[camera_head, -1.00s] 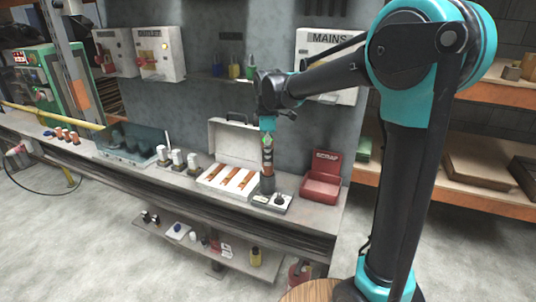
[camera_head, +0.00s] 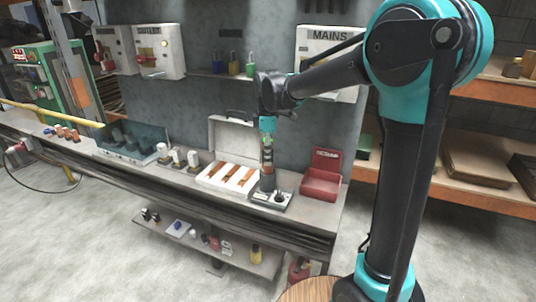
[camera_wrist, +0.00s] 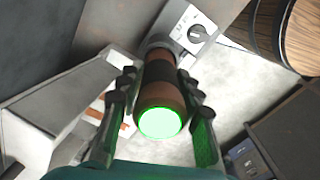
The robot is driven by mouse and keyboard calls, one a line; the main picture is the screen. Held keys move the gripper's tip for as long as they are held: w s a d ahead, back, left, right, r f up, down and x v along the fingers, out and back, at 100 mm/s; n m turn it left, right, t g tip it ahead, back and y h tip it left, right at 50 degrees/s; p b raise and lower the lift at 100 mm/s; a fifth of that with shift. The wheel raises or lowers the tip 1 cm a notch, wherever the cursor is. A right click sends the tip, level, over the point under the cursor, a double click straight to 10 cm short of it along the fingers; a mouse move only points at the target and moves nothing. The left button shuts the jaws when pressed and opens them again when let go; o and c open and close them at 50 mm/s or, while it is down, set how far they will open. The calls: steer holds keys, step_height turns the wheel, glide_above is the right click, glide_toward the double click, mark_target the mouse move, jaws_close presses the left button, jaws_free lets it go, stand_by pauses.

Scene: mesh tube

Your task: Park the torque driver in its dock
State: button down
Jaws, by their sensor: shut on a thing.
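The torque driver (camera_wrist: 158,88) is a brown cylinder with a dark band and a glowing green end. My gripper (camera_wrist: 157,75) is shut on it, with a finger on each side. In the head view my gripper (camera_head: 267,160) points down, and the driver (camera_head: 267,172) stands upright below it, partly hidden by the fingers. The dock (camera_head: 276,200) is a grey plate with a dark knob at the bench front. The driver's lower end is at the dark round socket on the dock (camera_wrist: 193,33); I cannot tell how deep it sits.
An open white case (camera_head: 229,181) with brown-orange items stands just left of the dock. A red open box (camera_head: 321,181) stands close on the right. White-capped items (camera_head: 177,157) and a clear bin (camera_head: 130,142) are farther left. The wall is close behind.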

steer(key=shift+f, duration=0.4)
stand_by(0.4)
steer(key=c, duration=1)
jaws_free()
steer(key=shift+o, duration=0.2)
